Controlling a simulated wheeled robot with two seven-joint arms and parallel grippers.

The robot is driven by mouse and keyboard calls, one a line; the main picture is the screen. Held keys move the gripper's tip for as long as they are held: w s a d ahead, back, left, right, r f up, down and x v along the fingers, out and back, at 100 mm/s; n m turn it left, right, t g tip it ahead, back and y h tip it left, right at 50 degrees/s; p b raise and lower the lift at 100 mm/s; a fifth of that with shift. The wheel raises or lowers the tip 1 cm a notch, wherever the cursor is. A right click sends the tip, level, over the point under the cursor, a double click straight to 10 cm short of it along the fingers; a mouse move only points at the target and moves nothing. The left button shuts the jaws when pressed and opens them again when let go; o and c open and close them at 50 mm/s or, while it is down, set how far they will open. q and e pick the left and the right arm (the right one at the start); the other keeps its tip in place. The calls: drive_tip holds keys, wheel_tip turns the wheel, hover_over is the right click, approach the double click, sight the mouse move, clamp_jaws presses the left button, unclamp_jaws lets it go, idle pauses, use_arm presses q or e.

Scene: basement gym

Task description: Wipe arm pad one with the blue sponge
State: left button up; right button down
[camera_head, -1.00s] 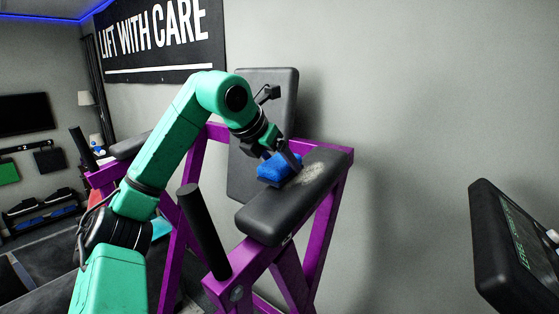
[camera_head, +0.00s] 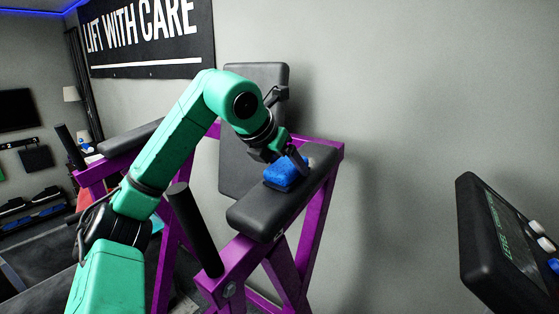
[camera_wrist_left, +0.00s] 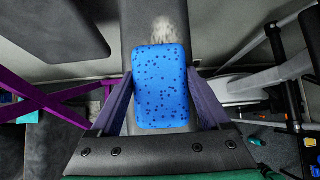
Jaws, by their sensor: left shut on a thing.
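The blue sponge (camera_head: 282,176) is held at the black arm pad (camera_head: 258,213) on the near right side of the purple frame. It appears to rest on the pad's top; exact contact is hard to tell. My left gripper (camera_head: 291,163) is shut on the sponge. In the left wrist view the speckled sponge (camera_wrist_left: 160,88) sits between the two fingers. A pale dusty patch (camera_wrist_left: 172,26) shows on the pad just beyond the sponge's far edge. In the head view the sponge and gripper hide the patch. My right gripper is out of view.
A black upright handle (camera_head: 196,230) stands just left of the pad. A tall back pad (camera_head: 240,150) rises behind it, and another pad (camera_head: 130,138) lies at the far left. A black console (camera_head: 485,245) stands at the right.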

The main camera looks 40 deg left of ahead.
sight(299, 184)
use_arm(q)
drive_tip(key=shift+w+d+f, duration=0.1)
drive_tip(key=shift+d, duration=1.65)
drive_tip(key=shift+w+a+r, duration=0.1)
drive_tip(key=shift+w+r, duration=0.05)
drive_tip(key=shift+w, duration=0.6)
drive_tip(key=shift+w+r, duration=0.15)
drive_tip(key=shift+w, duration=0.6)
drive_tip(key=shift+s+a+r, duration=0.1)
drive_tip(key=shift+s+a, duration=0.05)
drive_tip(key=shift+a, duration=0.9)
drive_tip(key=shift+s+a, duration=0.1)
drive_tip(key=shift+a, duration=0.95)
drive_tip(key=shift+s+a, duration=0.2)
drive_tip(key=shift+a, duration=1.65)
drive_tip(key=shift+w, duration=0.35)
drive_tip(key=shift+w+a+r, duration=0.1)
drive_tip(key=shift+w+r, duration=0.05)
drive_tip(key=shift+w, duration=0.9)
drive_tip(key=shift+w+d, duration=0.1)
drive_tip(key=shift+d, duration=1.3)
drive_tip(key=shift+w+d, duration=0.2)
drive_tip(key=shift+d, duration=2.05)
